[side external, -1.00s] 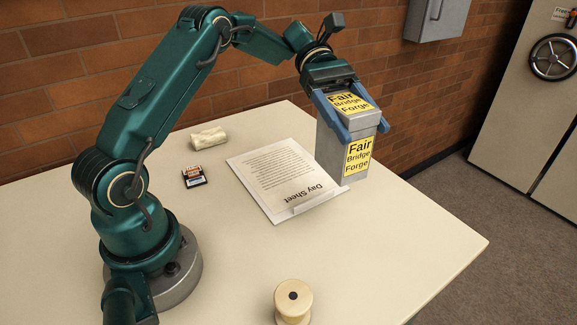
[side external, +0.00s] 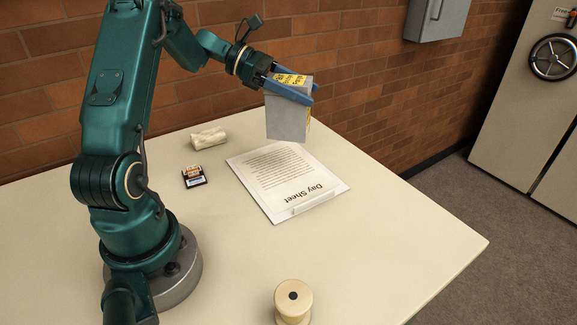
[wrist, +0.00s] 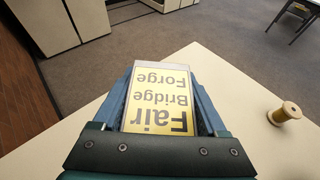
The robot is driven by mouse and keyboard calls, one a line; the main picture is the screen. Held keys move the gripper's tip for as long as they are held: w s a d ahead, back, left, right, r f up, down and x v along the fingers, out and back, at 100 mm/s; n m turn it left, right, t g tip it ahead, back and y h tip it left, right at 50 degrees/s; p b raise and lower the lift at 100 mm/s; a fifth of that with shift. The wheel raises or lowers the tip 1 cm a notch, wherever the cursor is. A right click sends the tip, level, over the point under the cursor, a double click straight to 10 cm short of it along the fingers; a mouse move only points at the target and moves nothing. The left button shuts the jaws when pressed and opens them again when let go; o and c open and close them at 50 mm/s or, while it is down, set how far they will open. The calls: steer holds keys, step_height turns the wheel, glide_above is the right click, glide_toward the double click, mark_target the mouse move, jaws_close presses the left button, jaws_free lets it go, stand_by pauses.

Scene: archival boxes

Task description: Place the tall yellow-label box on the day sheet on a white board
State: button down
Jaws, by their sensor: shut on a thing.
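The tall grey box with yellow "Fair Bridge Forge" labels (side external: 287,120) is held upright in the air above the far end of the day sheet. My gripper (side external: 290,90) is shut on it near its top, with the blue fingers on two of its sides. In the wrist view, the box's yellow top label (wrist: 160,98) shows between the fingers. The day sheet (side external: 290,178) lies on a white board (side external: 337,192) on the table, its printed heading toward the front right. The box's underside is hidden.
A cream rolled bundle (side external: 208,138) and a small dark card-like item (side external: 194,176) lie left of the board. A wooden spool (side external: 293,301) stands at the table's front. The table (side external: 400,240) is clear right of the board. A brick wall rises behind.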

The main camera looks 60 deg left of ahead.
mark_target(308, 125)
step_height(308, 125, down, 7)
steer(key=shift+f, duration=0.2)
stand_by(0.4)
steer(key=shift+f, duration=0.15)
jaws_free()
steer(key=shift+a+r, duration=0.15)
steer(key=shift+r, duration=0.1)
steer(key=v, duration=0.7)
steer(key=shift+s, duration=0.2)
